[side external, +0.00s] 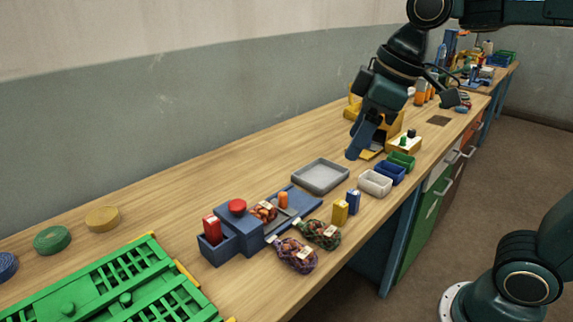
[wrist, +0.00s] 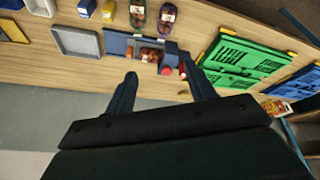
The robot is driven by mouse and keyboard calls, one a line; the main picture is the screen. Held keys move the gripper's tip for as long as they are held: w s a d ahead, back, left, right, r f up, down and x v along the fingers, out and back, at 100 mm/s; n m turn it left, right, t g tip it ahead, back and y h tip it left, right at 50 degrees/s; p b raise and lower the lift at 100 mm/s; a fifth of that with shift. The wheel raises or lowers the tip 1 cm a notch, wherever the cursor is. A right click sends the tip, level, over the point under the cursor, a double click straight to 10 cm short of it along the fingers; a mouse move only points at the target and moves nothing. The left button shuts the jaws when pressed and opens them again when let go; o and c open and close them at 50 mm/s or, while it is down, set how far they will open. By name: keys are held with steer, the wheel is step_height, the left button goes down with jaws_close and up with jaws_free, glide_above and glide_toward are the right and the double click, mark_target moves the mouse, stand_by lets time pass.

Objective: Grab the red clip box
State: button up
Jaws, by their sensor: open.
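The red clip box (side external: 211,228) stands upright in a small blue holder (side external: 216,250) at the left end of a blue sack-closing fixture (side external: 240,222), beside a round red knob (side external: 237,206). In the wrist view a small red patch by the right finger, probably the red clip box (wrist: 183,71), is partly hidden. The red knob (wrist: 167,70) shows between the fingers there. My gripper (side external: 357,150) is up and to the right of the fixture in the side view, well apart from the box. Its fingers (wrist: 160,74) are spread and empty.
Two filled net sacks (side external: 296,255) lie before the fixture, with yellow (side external: 340,213) and blue (side external: 353,202) boxes nearby. A grey tray (side external: 320,177) and small bins (side external: 375,183) stand right. A green crate (side external: 120,290) and tape rolls (side external: 102,218) are left. Bare wood lies behind the fixture.

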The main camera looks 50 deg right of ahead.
steer(key=w+a+n+g, duration=0.2)
steer(key=w+a+n, duration=0.45)
steer(key=w, duration=0.55)
steer(key=n+g, duration=0.2)
steer(key=n, duration=0.4)
glide_above(211, 219)
steer(key=d, duration=0.2)
step_height(211, 219, down, 8)
steer(key=shift+a+f, duration=0.1)
steer(key=shift+a, duration=0.05)
steer(key=shift+a+f, duration=0.15)
steer(key=shift+f, duration=1.25)
steer(key=shift+a+f, duration=0.2)
steer(key=shift+f, duration=1.25)
steer(key=shift+a+f, duration=0.15)
steer(key=shift+f, duration=1.25)
steer(key=shift+f, duration=0.1)
steer(key=shift+a+f, duration=0.2)
steer(key=shift+f, duration=1.05)
steer(key=shift+a+f, duration=0.15)
steer(key=shift+f, duration=1.05)
steer(key=shift+c, duration=0.4)
steer(key=c, duration=1)
